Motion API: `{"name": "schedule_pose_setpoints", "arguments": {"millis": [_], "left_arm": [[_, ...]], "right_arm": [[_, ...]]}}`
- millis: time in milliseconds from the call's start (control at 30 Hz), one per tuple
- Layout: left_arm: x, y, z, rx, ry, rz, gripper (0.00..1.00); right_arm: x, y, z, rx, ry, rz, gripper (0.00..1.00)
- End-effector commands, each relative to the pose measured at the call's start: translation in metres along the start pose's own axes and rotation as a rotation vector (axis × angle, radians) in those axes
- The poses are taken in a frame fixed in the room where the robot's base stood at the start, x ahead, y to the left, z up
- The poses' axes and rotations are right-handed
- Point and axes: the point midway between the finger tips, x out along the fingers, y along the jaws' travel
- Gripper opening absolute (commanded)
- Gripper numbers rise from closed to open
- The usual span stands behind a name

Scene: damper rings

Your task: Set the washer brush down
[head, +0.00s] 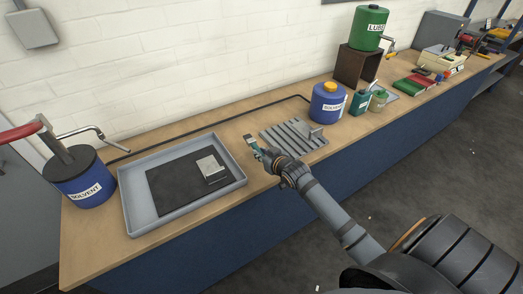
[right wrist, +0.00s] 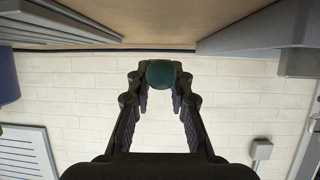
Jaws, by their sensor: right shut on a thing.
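My right gripper (head: 257,151) reaches over the workbench between the grey tray and the slatted grey rack. In the right wrist view a dark green round end of the brush (right wrist: 160,73) sits between the two fingertips (right wrist: 160,84). The fingers hide the rest of it. The brush appears to be above the bench top, but I cannot tell the exact gap. My left gripper is not in view.
The grey tray (head: 133,214) holds a black mat (head: 171,190) and a metal block (head: 211,168). The slatted rack (head: 287,137) lies right of the gripper. A blue jar (head: 327,103) stands behind it; a solvent can (head: 82,183) stands at left. Bare wood (head: 228,132) shows between tray and rack.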

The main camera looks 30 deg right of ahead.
Motion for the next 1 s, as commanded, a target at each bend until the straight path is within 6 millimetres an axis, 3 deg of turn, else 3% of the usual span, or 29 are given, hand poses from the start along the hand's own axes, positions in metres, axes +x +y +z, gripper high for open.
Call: {"name": "schedule_pose_setpoints", "arguments": {"millis": [300,733,767,800,1000], "left_arm": [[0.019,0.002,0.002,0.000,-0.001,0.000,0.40],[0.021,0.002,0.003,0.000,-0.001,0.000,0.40],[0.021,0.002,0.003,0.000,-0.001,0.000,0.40],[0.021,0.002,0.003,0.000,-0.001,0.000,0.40],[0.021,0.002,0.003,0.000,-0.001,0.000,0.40]], "right_arm": [[0.014,0.000,0.030,0.000,0.000,0.000,0.00],[0.016,0.000,0.034,0.000,0.000,0.000,0.00],[0.016,0.000,0.034,0.000,0.000,0.000,0.21],[0.016,0.000,0.034,0.000,0.000,0.000,0.27],[0.016,0.000,0.034,0.000,0.000,0.000,0.27]]}}
